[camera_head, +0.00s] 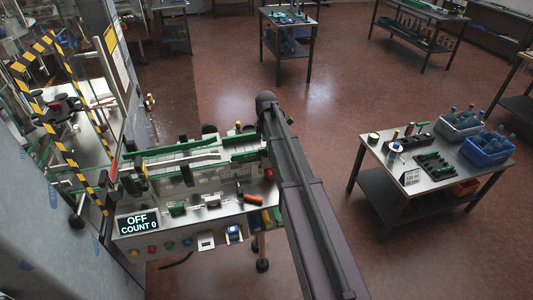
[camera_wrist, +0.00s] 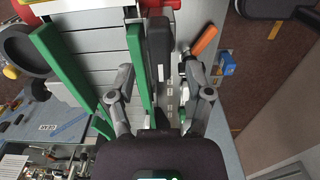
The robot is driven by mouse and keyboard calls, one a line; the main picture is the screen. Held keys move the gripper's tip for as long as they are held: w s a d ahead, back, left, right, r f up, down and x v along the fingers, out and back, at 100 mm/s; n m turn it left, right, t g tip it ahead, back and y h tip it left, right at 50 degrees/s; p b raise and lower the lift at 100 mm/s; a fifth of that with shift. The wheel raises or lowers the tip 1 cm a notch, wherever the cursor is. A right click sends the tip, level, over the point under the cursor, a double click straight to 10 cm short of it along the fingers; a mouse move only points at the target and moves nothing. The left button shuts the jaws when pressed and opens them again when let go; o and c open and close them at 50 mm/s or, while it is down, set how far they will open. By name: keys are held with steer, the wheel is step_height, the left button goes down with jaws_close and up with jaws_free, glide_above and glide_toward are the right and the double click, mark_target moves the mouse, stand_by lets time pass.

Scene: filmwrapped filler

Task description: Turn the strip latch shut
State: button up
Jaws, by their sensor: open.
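My gripper (camera_wrist: 162,88) is open in the wrist view, its two grey fingers spread apart. A dark upright bar (camera_wrist: 158,40) shows between the fingers, with a thin metal strip beside it; I cannot tell whether a finger touches it. An orange handle (camera_wrist: 205,40) on a metal fitting lies just right of the right finger, slanting up and right. I cannot tell for sure which part is the strip latch, nor its position. In the head view, my arm covers the right end of the machine bed (camera_head: 200,160), and my gripper is hidden.
Green rails (camera_wrist: 80,75) run along the grey slats left of my gripper. A blue part (camera_wrist: 228,65) sits to the right. In the head view, a display (camera_head: 138,222) reads OFF, COUNT 0.

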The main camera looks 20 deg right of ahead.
mark_target(266, 151)
steer(key=shift+f+b, duration=1.45)
steer(key=shift+f, duration=0.25)
jaws_close()
